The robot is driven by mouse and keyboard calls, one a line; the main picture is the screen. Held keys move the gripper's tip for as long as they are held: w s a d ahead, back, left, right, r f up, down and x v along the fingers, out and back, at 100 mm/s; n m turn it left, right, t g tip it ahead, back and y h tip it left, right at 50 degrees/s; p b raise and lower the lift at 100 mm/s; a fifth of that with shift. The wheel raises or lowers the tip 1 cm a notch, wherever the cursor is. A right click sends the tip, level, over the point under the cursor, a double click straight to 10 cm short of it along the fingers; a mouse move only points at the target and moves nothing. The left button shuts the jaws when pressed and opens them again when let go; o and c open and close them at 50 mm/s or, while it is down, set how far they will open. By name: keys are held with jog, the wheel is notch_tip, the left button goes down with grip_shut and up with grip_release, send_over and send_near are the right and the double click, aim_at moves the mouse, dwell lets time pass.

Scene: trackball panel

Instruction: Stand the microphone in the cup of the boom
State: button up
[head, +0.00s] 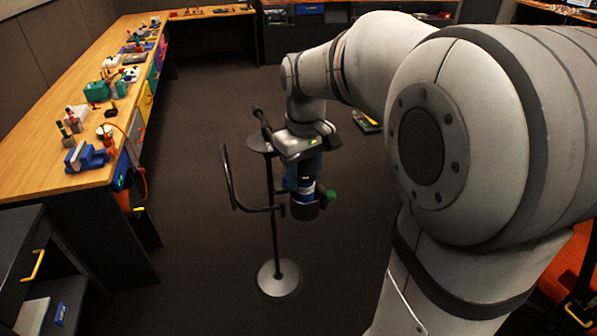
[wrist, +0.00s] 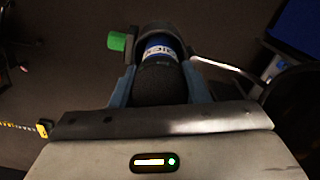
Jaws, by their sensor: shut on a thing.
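The microphone (head: 306,191) has a dark body with a blue and white label. In the wrist view its black head (wrist: 160,86) is nearest and the label (wrist: 161,48) lies beyond it. My gripper (head: 304,180) points down and is shut on the microphone, with a blue finger on each side in the wrist view (wrist: 160,70). The boom (head: 229,178) is a dark bent tube leading to a dark cup (head: 304,212) at the microphone's lower end. A green knob (head: 330,195) sits beside it. I cannot tell whether the microphone rests inside the cup or just above it.
A dark stand pole (head: 273,225) rises from a round base (head: 278,277) left of my gripper, with a disc (head: 262,143) near its top. A long workbench (head: 40,160) with tools stands at the left. The floor between is clear.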

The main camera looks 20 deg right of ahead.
jog(key=o, duration=0.6)
jog(key=shift+f, duration=0.15)
jog(key=o, duration=0.5)
